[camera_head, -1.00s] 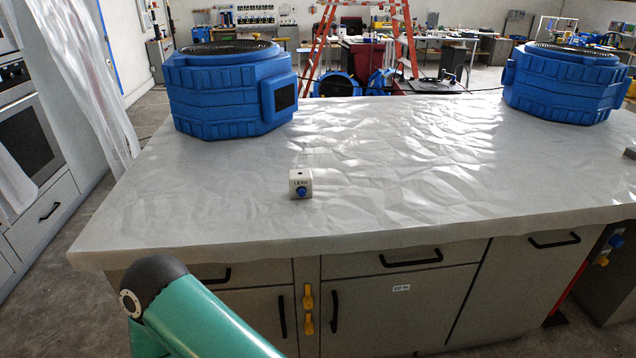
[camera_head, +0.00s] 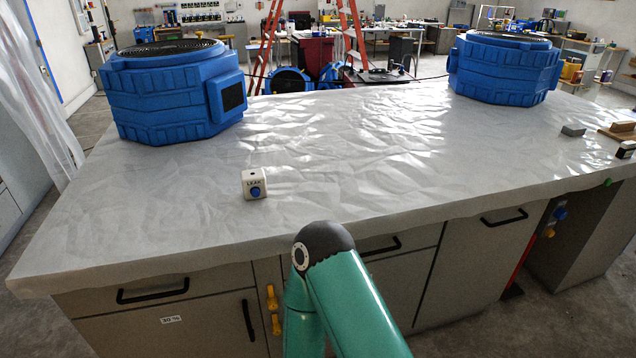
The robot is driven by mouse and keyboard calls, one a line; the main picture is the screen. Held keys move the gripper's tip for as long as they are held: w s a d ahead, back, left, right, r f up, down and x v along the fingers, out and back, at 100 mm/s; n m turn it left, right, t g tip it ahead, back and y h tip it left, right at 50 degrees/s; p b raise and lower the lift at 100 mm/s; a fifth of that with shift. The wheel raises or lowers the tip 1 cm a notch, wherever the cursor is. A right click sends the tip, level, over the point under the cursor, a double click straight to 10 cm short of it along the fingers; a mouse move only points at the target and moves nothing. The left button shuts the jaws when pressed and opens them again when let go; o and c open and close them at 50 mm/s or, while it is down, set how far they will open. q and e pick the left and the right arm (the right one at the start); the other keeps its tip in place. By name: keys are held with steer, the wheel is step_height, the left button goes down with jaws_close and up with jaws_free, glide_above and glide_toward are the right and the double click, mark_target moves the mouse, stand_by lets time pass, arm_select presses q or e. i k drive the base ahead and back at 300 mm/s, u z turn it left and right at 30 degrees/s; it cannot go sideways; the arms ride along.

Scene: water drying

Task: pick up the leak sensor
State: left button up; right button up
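The leak sensor (camera_head: 254,185) is a small white cube marked "LEAK" with a blue round knob on its front. It stands upright on the plastic-covered counter (camera_head: 330,170), left of the middle and toward the front edge. Nothing touches it. A green arm link of mine with a dark joint rises at the bottom middle, in front of the counter and to the right of the sensor. Neither gripper shows in the head view.
A blue air mover (camera_head: 170,92) stands at the counter's back left and another blue air mover (camera_head: 504,68) at the back right. Small blocks, including a grey one (camera_head: 573,131), lie at the right end. The counter around the sensor is clear.

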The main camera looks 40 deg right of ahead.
mark_target(256, 178)
steer(key=z, duration=0.6)
steer(key=i, duration=0.4)
steer(key=z, duration=0.5)
steer(key=i, duration=0.65)
steer(key=u, duration=0.2)
steer(key=k, duration=0.85)
steer(key=z, duration=0.2)
steer(key=i, duration=0.85)
steer(key=u, duration=0.1)
